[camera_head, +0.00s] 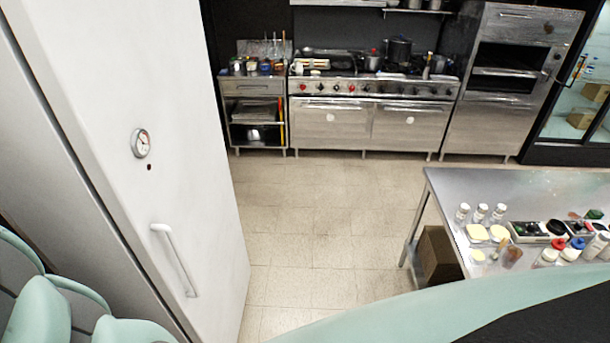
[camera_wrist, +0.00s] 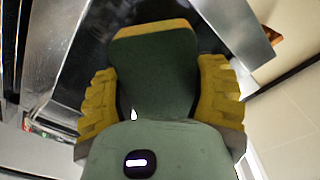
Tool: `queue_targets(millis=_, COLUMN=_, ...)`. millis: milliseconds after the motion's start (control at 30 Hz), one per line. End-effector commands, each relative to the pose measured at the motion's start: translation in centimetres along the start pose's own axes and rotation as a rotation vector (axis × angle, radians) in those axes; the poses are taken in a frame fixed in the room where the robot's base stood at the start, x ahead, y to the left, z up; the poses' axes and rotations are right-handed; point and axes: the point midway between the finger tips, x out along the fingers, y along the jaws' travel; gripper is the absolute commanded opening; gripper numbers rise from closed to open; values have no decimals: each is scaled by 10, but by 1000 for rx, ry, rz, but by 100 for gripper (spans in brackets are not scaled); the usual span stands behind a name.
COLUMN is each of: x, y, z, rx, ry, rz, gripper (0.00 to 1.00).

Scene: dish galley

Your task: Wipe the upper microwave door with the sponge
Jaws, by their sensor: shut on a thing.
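In the wrist view, my gripper (camera_wrist: 158,92) has its two yellow ridged fingers on either side of a sponge (camera_wrist: 155,72). The sponge has a dark green broad face and a yellow edge at the top. The fingers are shut on it. Shiny metal surfaces show behind and beside the sponge, but I cannot tell what they belong to. My gripper and the sponge are not in the head view. I cannot make out the upper microwave door in either view.
A tall white door (camera_head: 185,170) with a handle stands close on the left. A steel table (camera_head: 450,190) with jars and sponge-like blocks is at the right. A steel range (camera_head: 370,125) and a tall oven unit (camera_head: 485,115) line the back. The tiled floor (camera_head: 320,220) between is clear.

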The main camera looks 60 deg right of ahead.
Motion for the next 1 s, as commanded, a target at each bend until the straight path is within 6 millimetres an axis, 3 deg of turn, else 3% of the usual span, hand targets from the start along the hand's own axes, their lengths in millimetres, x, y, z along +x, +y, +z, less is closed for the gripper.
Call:
queue_targets(millis=267, x=-1, y=0, z=0, rx=0, ry=-2, rz=0, gripper=28)
queue_targets(millis=667, x=-29, y=-1, z=0, rx=-1, ry=-4, rz=-1, gripper=28)
queue_targets(millis=1000, x=-30, y=0, z=0, rx=0, ry=-1, rz=0, gripper=28)
